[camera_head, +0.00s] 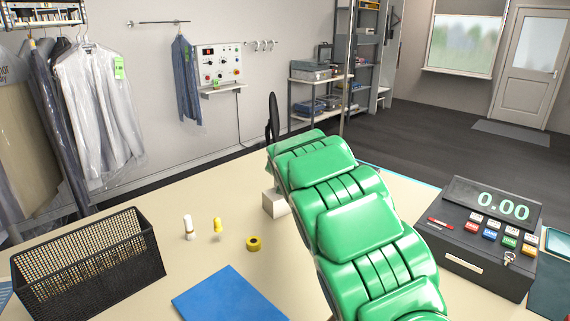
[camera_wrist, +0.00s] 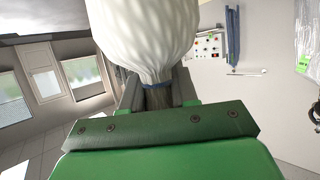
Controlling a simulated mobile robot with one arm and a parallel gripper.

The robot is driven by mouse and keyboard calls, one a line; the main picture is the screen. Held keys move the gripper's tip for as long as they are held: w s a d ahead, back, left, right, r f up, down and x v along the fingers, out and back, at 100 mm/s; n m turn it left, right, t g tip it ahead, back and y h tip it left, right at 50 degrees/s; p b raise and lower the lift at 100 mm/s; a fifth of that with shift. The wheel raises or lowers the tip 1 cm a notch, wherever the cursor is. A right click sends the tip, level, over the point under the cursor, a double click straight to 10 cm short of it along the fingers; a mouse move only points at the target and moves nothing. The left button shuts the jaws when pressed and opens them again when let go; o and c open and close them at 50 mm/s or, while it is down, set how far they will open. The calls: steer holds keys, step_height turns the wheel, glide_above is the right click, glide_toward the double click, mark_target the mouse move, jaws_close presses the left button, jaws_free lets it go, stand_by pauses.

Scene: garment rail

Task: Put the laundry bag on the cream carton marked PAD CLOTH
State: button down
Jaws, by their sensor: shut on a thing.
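The laundry bag (camera_wrist: 145,40) is white and gathered at a neck with a dark blue tie, seen in the wrist view. My gripper (camera_wrist: 158,96) is shut on that neck, and the full part of the bag extends beyond the fingers. In the head view my green arm hides the bag and the fingers. A small cream box (camera_head: 274,203) stands on the counter, partly hidden behind my arm. No lettering on it is readable, so I cannot tell whether it is the carton marked PAD CLOTH.
On the counter (camera_head: 205,262) are a black mesh basket (camera_head: 110,265), a blue flat item (camera_head: 230,297), a yellow tape roll (camera_head: 254,243), two small spool-like items (camera_head: 188,228) and a dark cash register (camera_head: 482,232). Covered garments (camera_head: 95,115) hang at left.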

steer(key=shift+f, duration=0.3)
steer(key=shift+f, duration=0.15)
steer(key=c, duration=0.9)
jaws_free()
steer(key=shift+o, duration=0.2)
steer(key=shift+s+r, duration=0.3)
steer(key=shift+s, duration=0.3)
steer(key=v, duration=1)
steer(key=shift+s+r, duration=0.25)
steer(key=shift+s, duration=0.05)
